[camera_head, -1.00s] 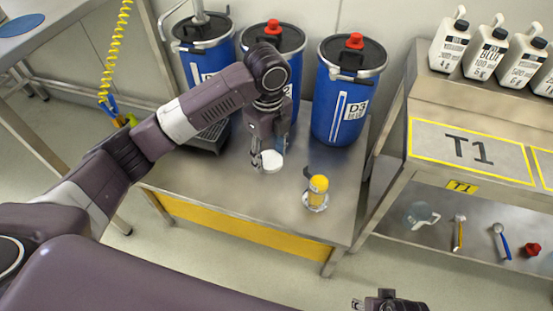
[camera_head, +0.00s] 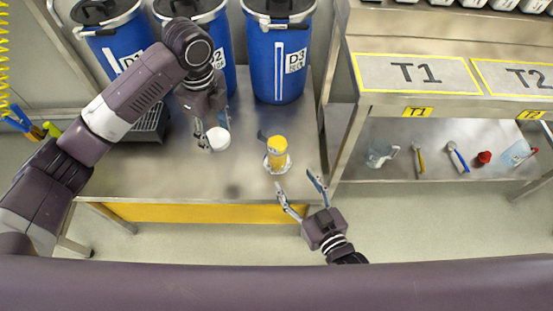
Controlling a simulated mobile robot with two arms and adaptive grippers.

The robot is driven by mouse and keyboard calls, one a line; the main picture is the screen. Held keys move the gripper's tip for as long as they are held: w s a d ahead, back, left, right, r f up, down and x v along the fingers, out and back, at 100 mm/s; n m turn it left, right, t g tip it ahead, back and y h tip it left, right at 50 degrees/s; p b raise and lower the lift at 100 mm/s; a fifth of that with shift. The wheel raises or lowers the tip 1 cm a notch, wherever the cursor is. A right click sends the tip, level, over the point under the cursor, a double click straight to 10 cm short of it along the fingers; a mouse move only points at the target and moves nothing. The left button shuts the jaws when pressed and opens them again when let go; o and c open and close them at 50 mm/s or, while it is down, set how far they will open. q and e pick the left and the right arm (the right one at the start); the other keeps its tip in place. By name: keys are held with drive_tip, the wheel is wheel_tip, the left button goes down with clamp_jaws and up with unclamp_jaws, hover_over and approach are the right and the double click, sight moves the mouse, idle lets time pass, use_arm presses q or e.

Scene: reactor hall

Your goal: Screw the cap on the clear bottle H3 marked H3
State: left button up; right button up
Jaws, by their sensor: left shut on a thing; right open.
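A small bottle (camera_head: 277,153) with yellow contents stands upright on the metal table (camera_head: 200,177), in a clear or metallic round base; no H3 mark is readable on it. My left gripper (camera_head: 207,138) is shut on a white round cap (camera_head: 218,138), held left of the bottle and apart from it. My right gripper (camera_head: 304,191) is open and empty near the table's front edge, in front of and slightly right of the bottle, its fingers pointing up toward it.
Blue drums (camera_head: 278,62) stand behind the table, with a dark grate (camera_head: 150,122) at left. On the right, a rack's lower shelf (camera_head: 400,165) holds a clear jug (camera_head: 380,153), brush-like tools and a red cap (camera_head: 484,157).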

sight(282, 156)
use_arm(q)
drive_tip(key=shift+f, duration=0.2)
use_arm(e)
drive_tip(key=shift+s+a+r+t, duration=0.1)
drive_tip(key=shift+s+r+t, duration=0.15)
drive_tip(key=shift+r+t, duration=0.7)
use_arm(q)
drive_tip(key=shift+f+b, duration=0.7)
drive_tip(key=shift+b, duration=0.05)
use_arm(e)
drive_tip(key=x, duration=0.5)
drive_tip(key=shift+w+a+f, duration=0.1)
drive_tip(key=shift+w+a, duration=0.05)
drive_tip(key=shift+w, duration=0.2)
drive_tip(key=shift+w+a, duration=0.25)
drive_tip(key=shift+w, duration=0.25)
use_arm(q)
drive_tip(key=shift+f+b, duration=0.95)
use_arm(e)
drive_tip(key=x, duration=0.5)
drive_tip(key=shift+a+f, duration=0.15)
drive_tip(key=shift+a, duration=0.05)
